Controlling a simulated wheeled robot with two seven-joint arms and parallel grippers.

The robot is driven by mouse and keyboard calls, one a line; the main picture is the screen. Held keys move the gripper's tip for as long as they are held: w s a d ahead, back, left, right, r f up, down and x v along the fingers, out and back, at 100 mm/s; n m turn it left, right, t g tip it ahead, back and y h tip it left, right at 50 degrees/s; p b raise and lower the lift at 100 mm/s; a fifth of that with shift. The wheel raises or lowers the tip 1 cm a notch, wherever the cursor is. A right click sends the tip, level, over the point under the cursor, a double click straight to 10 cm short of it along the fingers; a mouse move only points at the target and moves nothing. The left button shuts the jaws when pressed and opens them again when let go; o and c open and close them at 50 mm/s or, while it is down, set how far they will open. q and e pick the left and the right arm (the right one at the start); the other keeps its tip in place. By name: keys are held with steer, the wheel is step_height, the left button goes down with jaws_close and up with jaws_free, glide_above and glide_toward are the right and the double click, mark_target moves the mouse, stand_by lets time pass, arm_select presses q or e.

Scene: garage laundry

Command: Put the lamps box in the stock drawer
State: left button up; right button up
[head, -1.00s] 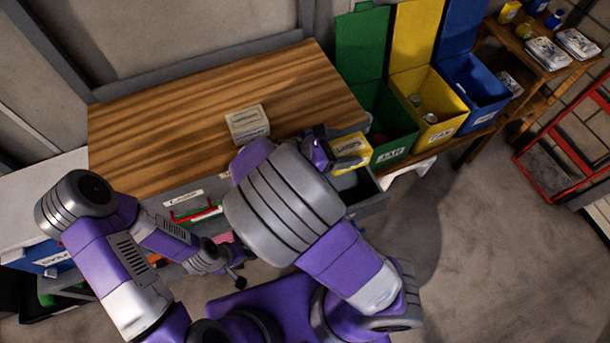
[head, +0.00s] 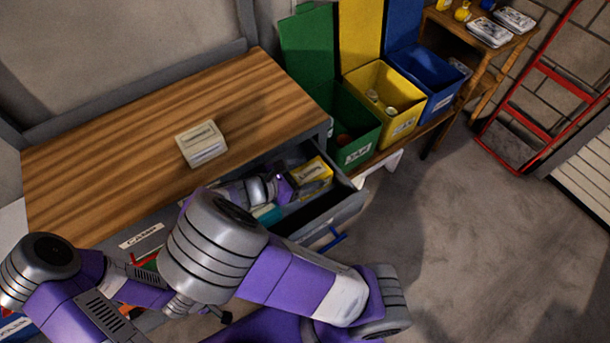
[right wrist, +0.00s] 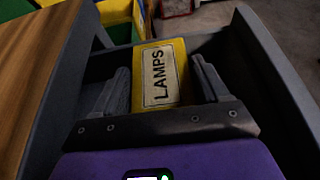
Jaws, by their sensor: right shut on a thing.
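The lamps box (head: 314,170) is yellow with a white label reading LAMPS, which shows clearly in the right wrist view (right wrist: 160,76). My right gripper (head: 287,187) is shut on it, one finger on each side. The box is within the outline of the open drawer (head: 349,207), between its walls in the right wrist view (right wrist: 262,62). I cannot tell whether it touches the drawer floor. My left gripper (head: 203,308) is low in front of the bench, partly hidden, and its jaws are unclear.
A pale box (head: 201,144) lies on the wooden bench top (head: 110,145). A teal item (head: 266,214) shows by my right arm. Green (head: 357,135), yellow (head: 397,105) and blue (head: 440,82) bins stand right of the bench. A red rack (head: 540,75) stands farther right; the floor between is clear.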

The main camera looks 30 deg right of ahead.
steer(key=shift+f, duration=0.55)
steer(key=o, duration=1.1)
steer(key=shift+r, duration=0.3)
steer(key=p+v, duration=0.1)
steer(key=v, duration=0.2)
steer(key=p+v, duration=0.2)
steer(key=v, duration=0.2)
steer(key=p+v, duration=0.1)
steer(key=v, duration=0.3)
steer(key=shift+r, duration=0.5)
steer(key=shift+a+p, duration=0.3)
steer(key=shift+a, duration=0.15)
